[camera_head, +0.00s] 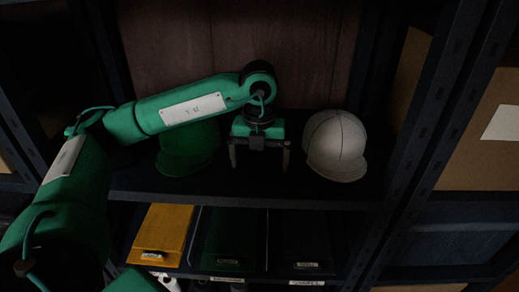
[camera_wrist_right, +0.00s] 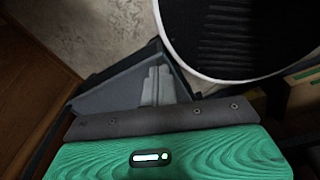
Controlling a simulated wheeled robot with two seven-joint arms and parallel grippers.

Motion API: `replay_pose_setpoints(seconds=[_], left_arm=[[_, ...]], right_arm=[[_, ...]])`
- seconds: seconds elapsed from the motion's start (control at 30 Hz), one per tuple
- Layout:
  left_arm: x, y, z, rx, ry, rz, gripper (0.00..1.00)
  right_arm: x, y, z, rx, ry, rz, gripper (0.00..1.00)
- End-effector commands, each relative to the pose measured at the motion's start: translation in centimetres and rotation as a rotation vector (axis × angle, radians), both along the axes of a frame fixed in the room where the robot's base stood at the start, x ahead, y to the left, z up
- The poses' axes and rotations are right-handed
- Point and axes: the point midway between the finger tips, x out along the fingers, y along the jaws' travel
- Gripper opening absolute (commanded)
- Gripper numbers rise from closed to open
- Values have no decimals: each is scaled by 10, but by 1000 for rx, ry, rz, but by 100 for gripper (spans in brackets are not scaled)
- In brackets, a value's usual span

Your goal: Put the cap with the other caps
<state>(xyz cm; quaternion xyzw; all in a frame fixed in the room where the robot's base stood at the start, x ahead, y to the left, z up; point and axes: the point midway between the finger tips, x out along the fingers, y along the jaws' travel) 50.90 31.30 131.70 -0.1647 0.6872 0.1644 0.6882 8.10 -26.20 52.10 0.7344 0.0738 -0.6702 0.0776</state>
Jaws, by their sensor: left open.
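A green cap (camera_head: 188,150) sits on the dark shelf (camera_head: 135,186), partly behind my left arm. A white cap (camera_head: 336,146) sits on the same shelf to the right. My left gripper (camera_head: 260,166) is between the two caps, open, fingers pointing down, with nothing seen between them. My right gripper's green and dark body (camera_wrist_right: 165,140) fills the bottom of the right wrist view; I cannot tell its finger state. A dark round shape with a white rim (camera_wrist_right: 240,35) is close by there; I cannot tell what it is.
Below the shelf are a yellow bin (camera_head: 164,235) and darker labelled bins (camera_head: 227,240). Dark rack uprights (camera_head: 440,130) stand on the right, with a cardboard box (camera_head: 490,150) beyond. A brown panel (camera_head: 290,60) closes the shelf's back. The scene is dim.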

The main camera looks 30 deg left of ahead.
Motion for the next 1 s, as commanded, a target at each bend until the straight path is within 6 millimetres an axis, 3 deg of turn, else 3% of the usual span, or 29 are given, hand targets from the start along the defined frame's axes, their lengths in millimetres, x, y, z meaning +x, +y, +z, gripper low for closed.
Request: replay_pose_setpoints(seconds=[0.17, 0.3, 0.6, 1.0], left_arm=[[1, -1, 17, -2, -5, -1, 100], [1, -1, 45, -2, -7, -1, 100], [0, 0, 83, 0, -4, -1, 100], [0, 0, 114, 0, -2, 0, 100]], right_arm=[[1, 0, -14, 0, -1, 0, 0], [1, 0, -29, 0, -1, 0, 0], [1, -1, -27, -1, -1, 1, 0], [1, -1, -29, -1, -1, 1, 0]])
